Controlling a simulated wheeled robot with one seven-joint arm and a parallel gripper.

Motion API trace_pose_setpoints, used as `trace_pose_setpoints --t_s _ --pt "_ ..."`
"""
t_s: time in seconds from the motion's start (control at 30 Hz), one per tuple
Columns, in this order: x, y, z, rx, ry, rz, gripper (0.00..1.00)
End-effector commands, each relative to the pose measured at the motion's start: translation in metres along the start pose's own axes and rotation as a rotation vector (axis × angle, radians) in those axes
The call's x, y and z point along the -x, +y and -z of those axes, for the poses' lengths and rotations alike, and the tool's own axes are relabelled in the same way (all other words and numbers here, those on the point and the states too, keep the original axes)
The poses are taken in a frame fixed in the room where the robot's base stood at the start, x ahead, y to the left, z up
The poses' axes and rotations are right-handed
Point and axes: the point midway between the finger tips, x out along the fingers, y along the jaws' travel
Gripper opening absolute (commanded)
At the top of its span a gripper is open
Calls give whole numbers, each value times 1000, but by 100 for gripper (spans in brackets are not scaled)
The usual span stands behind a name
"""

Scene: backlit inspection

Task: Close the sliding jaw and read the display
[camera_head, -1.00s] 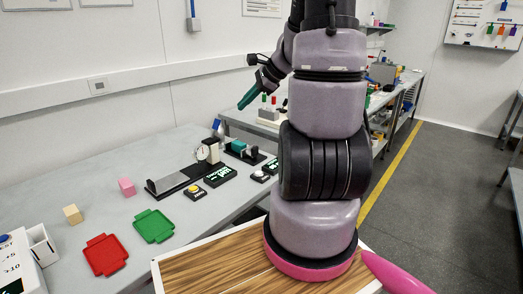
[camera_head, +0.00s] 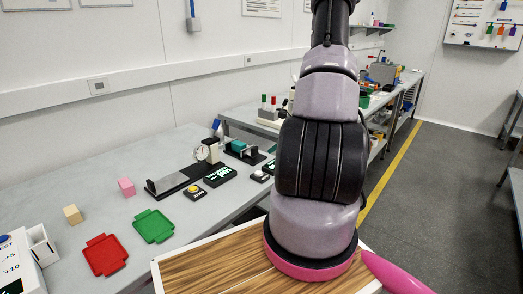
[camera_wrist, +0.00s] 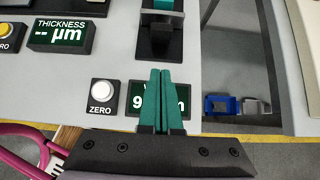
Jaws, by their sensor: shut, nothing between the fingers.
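In the wrist view, my gripper (camera_wrist: 162,74) is shut and empty, its teal fingers side by side over a dark display (camera_wrist: 144,94). The fingers hide the display's middle; a "9" and an "m" show at its edges. Beyond the fingertips stands a black jaw-like block (camera_wrist: 160,38) on a dark base, with a teal block (camera_wrist: 163,5) above it at the picture's top edge. In the head view the teal block (camera_head: 238,146) sits on the dark base, with the black block to its right.
A white ZERO button (camera_wrist: 104,92) is left of the display. A THICKNESS display (camera_wrist: 60,37) reads dashes and µm. A blue item (camera_wrist: 222,104) lies past the table edge. A dial gauge device (camera_head: 172,182), green tray (camera_head: 153,226) and red tray (camera_head: 105,255) are on the table.

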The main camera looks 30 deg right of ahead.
Motion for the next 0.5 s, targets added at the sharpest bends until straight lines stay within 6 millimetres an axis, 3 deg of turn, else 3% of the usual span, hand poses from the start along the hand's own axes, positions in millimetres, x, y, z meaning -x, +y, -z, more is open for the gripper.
trace_pose_setpoints --t_s 0.17,0.3,0.5 --pt "-38 1 0 0 0 -3 0" --pt "-51 0 -18 2 -1 -1 0" --pt "-61 0 -28 1 0 -1 0"
